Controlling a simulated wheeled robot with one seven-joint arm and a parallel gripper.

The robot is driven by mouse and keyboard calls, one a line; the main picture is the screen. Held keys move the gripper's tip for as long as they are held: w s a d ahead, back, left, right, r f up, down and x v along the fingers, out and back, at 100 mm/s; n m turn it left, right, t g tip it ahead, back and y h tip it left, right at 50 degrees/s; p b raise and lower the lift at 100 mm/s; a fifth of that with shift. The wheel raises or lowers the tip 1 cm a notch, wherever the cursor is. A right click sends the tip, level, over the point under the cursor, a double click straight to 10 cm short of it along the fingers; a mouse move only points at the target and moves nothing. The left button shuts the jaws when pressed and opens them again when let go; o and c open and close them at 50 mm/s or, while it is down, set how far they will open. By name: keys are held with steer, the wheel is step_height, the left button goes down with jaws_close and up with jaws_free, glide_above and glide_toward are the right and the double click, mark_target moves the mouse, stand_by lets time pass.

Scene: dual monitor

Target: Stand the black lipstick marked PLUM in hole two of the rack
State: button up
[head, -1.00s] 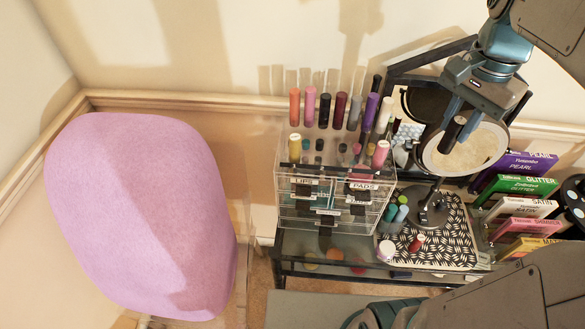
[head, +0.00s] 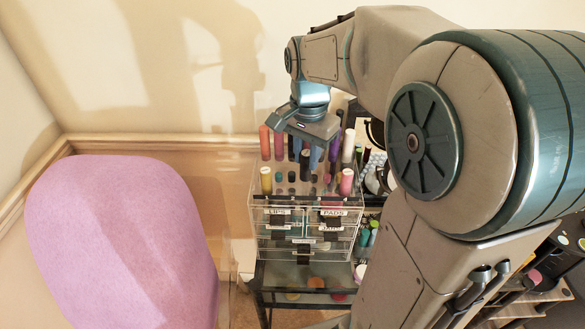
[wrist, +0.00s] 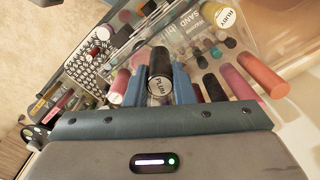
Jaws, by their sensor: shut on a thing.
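My gripper (head: 306,150) is over the clear rack (head: 305,202) on top of the drawer unit. It is shut on the black lipstick, whose end reads PLUM in the wrist view (wrist: 160,86). In the head view the black lipstick (head: 305,164) hangs roughly upright between the yellow lipstick (head: 266,181) and the pink lipstick (head: 346,182) of the front row. I cannot tell whether its lower end is above a hole or inside one. No hole number is readable.
Taller tubes stand in the back row, among them an orange one (head: 264,143), a pink one (head: 279,146) and a white one (head: 348,146). The round mirror is mostly hidden behind my arm. A large pink chair back (head: 120,240) stands at left.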

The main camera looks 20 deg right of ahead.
steer(key=shift+w+a+f+p, duration=0.15)
steer(key=shift+w+a+f, duration=0.2)
steer(key=shift+f, duration=0.6)
steer(key=shift+w+a+f+p, duration=0.2)
steer(key=shift+a+f, duration=0.2)
steer(key=shift+f, duration=0.55)
steer(key=shift+w+a+f+p, duration=0.2)
steer(key=shift+a+f, duration=0.2)
steer(key=shift+f, duration=0.55)
steer(key=shift+f, duration=0.15)
steer(key=o, duration=0.9)
steer(key=shift+o, duration=0.2)
